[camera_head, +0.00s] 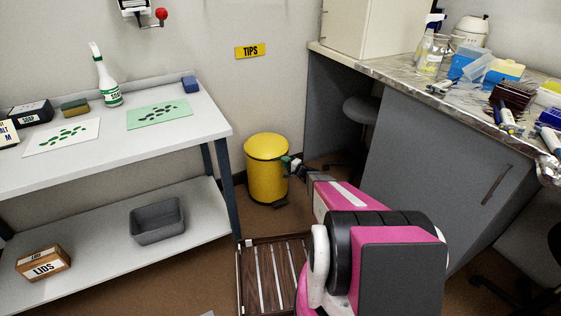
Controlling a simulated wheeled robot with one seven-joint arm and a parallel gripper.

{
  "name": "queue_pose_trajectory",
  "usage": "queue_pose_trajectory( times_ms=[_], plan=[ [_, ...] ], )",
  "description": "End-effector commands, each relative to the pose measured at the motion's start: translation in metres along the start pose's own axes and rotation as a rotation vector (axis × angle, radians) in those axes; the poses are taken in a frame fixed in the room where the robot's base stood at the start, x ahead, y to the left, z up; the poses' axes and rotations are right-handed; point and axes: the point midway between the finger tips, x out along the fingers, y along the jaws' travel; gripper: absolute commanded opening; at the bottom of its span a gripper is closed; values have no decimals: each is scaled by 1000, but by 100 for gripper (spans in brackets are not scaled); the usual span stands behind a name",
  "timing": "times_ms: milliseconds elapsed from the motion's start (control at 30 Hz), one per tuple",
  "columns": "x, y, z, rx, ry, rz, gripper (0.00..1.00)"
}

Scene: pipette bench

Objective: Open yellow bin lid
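The yellow bin (267,178) stands on the floor against the back wall, between the white table and the grey cabinet. Its domed yellow lid (266,145) looks closed on top. My gripper (287,161) is at the bin's upper right side, near the lid's rim. I cannot tell whether it touches the bin. The fingers are small and dark here, so I cannot tell if they are open or shut. A dark part, perhaps a pedal, shows low on the bin's right front.
A white table (215,125) with a lower shelf stands left, holding a spray bottle (105,80) and cards. A cluttered marble counter (385,70) is at right. A slatted wooden rack (262,272) lies on the floor before the bin. A stool (362,110) sits under the counter.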

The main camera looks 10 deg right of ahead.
Motion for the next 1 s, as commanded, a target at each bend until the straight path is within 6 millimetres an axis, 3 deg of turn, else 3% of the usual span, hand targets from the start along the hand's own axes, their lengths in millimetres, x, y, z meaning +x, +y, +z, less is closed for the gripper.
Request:
queue_pose_trajectory(
  times_ms=[200,600,633,700,1000],
  plan=[
    [26,0,-1,0,-1,0,31],
    [32,0,0,0,0,0,31],
    [32,0,0,0,0,0,24],
    [32,0,0,0,-1,0,2],
    [33,0,0,0,-1,0,0]
  ],
)
